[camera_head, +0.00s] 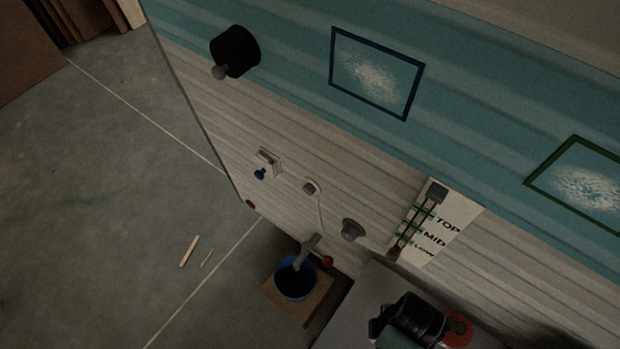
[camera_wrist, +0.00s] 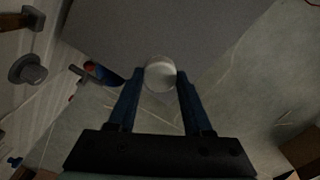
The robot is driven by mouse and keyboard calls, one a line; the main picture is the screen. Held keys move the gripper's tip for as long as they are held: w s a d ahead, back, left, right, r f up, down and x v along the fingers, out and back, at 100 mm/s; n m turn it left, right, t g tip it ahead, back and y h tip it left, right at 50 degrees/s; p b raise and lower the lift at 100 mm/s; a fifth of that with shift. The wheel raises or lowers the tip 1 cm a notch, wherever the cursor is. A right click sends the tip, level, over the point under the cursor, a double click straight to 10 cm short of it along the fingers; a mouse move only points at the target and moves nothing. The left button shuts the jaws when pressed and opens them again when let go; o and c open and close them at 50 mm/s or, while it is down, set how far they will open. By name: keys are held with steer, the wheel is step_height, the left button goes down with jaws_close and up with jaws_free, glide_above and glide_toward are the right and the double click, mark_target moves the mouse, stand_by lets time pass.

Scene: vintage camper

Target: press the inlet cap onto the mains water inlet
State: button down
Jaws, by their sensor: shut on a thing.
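In the wrist view, my gripper (camera_wrist: 160,78) is shut on a pale round cap (camera_wrist: 160,66), held between the tips of its two blue fingers. The cap is clear of the camper wall, which lies to the left in that view. In the head view, a small white round fitting (camera_head: 311,187), a white box-shaped fitting with a blue piece (camera_head: 261,174) and a grey round fitting (camera_head: 352,230) sit on the wall. I cannot tell for sure which is the mains water inlet. The grey fitting also shows in the wrist view (camera_wrist: 27,70). The fingers and cap cannot be made out in the head view.
A blue bucket (camera_head: 280,284) stands on a brown board below a grey pipe with a red knob (camera_head: 327,262). A grey flat-topped surface (camera_head: 350,312) is beside it. A TOP/MID/LOW level panel (camera_head: 448,222) is on the wall. Two sticks (camera_head: 189,251) lie on open floor.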

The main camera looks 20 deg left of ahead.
steer(key=w+a+r+m, duration=0.8)
steer(key=a+r+m, duration=0.1)
steer(key=m, duration=1.2)
steer(key=shift+w+a+r, duration=0.15)
steer(key=shift+w+r, duration=0.05)
steer(key=shift+r, duration=0.2)
steer(key=shift+a, duration=0.1)
